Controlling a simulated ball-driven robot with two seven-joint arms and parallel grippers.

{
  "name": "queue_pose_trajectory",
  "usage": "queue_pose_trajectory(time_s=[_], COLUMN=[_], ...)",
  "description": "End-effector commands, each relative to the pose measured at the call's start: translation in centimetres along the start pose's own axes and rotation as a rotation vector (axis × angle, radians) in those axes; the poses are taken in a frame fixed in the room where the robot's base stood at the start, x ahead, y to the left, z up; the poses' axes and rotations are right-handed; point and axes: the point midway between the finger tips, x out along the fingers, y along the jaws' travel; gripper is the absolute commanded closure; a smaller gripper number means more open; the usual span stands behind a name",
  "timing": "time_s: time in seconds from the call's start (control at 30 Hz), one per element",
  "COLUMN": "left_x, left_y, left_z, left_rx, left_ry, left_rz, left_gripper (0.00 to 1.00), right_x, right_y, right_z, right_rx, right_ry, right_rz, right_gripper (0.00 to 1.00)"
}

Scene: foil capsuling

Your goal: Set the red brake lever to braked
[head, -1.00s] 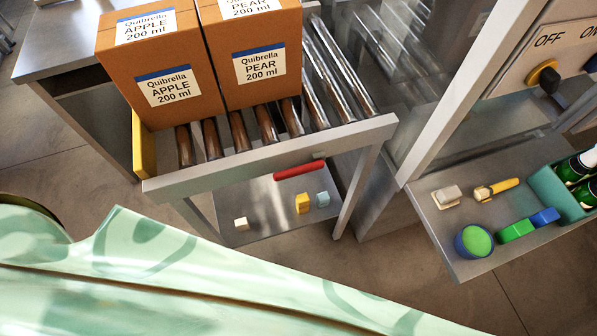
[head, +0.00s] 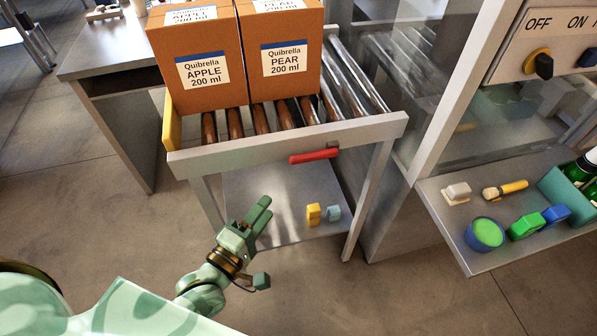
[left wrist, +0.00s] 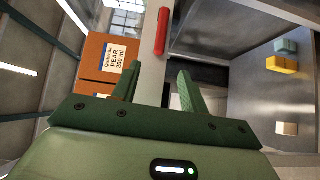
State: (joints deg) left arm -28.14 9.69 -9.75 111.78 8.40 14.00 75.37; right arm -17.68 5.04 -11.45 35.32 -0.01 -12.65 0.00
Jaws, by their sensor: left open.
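The red brake lever (head: 314,157) is a short bar on the front rail of the roller conveyor (head: 210,158). It lies nearly level along the rail, its right end at a dark mount. In the left wrist view the lever (left wrist: 162,31) shows at the top, beyond the fingertips. My left gripper (head: 262,210) is green, open and empty. In the head view it appears below and left of the lever, apart from it. In the left wrist view its fingers (left wrist: 157,78) are spread with nothing between them. My right gripper is not in view.
Two cartons, APPLE (head: 206,75) and PEAR (head: 283,60), stand on the rollers against a yellow stop (head: 172,122). A side shelf (head: 455,235) on the right carries several small items. Open floor lies in front.

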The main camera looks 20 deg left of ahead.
Motion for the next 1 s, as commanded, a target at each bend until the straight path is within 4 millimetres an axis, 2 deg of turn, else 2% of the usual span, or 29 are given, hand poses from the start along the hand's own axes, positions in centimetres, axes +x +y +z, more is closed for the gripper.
queue_pose_trajectory(time_s=[0.13,0.27,0.5,0.7,0.83,1.0], left_x=[0.9,3.1,9.4,13.7,15.4,16.3], left_y=[0.0,-0.1,-0.3,-0.3,-0.3,-0.2], left_z=[0.0,0.0,0.0,0.0,0.0,0.0], left_rx=[-0.045,-0.044,-0.040,-0.039,-0.040,-0.040], left_ry=[0.001,0.001,0.000,0.000,-0.001,-0.001], left_rz=[0.004,0.003,0.003,-0.001,-0.002,-0.002], left_gripper=[0.56,0.56,0.56,0.56,0.56,0.56], right_x=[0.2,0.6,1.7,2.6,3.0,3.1], right_y=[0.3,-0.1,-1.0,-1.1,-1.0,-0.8], right_z=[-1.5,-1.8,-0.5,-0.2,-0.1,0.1], right_rx=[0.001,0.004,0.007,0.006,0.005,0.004], right_ry=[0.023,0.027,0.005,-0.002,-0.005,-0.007], right_rz=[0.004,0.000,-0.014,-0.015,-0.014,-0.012], right_gripper=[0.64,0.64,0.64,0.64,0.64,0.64])
